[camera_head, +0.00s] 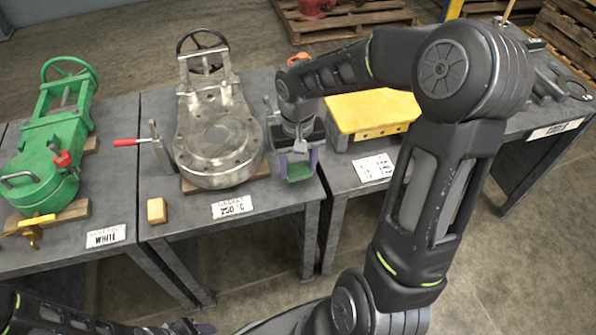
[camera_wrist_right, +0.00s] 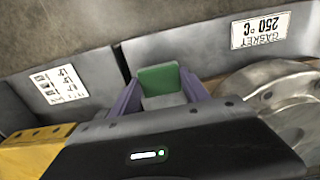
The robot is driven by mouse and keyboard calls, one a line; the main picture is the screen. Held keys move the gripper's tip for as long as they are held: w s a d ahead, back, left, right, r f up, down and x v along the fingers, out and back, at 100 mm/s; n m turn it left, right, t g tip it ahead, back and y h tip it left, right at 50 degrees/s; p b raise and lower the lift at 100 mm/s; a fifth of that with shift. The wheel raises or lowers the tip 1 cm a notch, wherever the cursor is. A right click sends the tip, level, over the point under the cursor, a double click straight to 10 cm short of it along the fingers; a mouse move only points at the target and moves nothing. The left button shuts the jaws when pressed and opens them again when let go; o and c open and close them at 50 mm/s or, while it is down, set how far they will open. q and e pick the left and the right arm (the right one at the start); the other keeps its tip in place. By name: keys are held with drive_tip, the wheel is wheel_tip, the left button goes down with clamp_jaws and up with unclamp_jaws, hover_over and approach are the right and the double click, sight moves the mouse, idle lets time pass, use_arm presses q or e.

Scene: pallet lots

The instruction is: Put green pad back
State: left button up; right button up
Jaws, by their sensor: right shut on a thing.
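The green pad (camera_wrist_right: 160,79) is a small block with a green face and a paler grey part, seen between the purple fingers of my right gripper (camera_wrist_right: 160,92) in the wrist view. The gripper is shut on it. In the head view the right gripper (camera_head: 299,168) points down near the front right corner of the middle table, with the green pad (camera_head: 297,173) low between its fingers. I cannot tell whether the pad touches the tabletop. Only a small part of my left gripper (camera_head: 196,327) shows at the bottom edge; its jaws are unclear.
A grey metal valve (camera_head: 217,145) stands left of my right gripper, with a "250 °C" label (camera_head: 232,207) in front. A small yellow block (camera_head: 156,211) and red-handled tool (camera_head: 128,142) lie nearby. A yellow box (camera_head: 372,111) and white card (camera_head: 373,167) are on the right table. A green valve (camera_head: 50,150) stands far left.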

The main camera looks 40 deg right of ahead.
sight(298, 168)
drive_tip(key=shift+f, duration=1.35)
drive_tip(key=shift+f+b, duration=0.25)
drive_tip(key=shift+b, duration=0.1)
drive_tip(key=o, duration=1.3)
drive_tip(key=shift+r, duration=0.1)
drive_tip(key=shift+r, duration=0.1)
drive_tip(key=shift+r+p, duration=0.2)
drive_tip(key=shift+p, duration=0.1)
wheel_tip(298, 168, up, 12)
drive_tip(key=shift+f+p, duration=0.1)
drive_tip(key=shift+p, duration=0.85)
drive_tip(key=shift+f, duration=0.1)
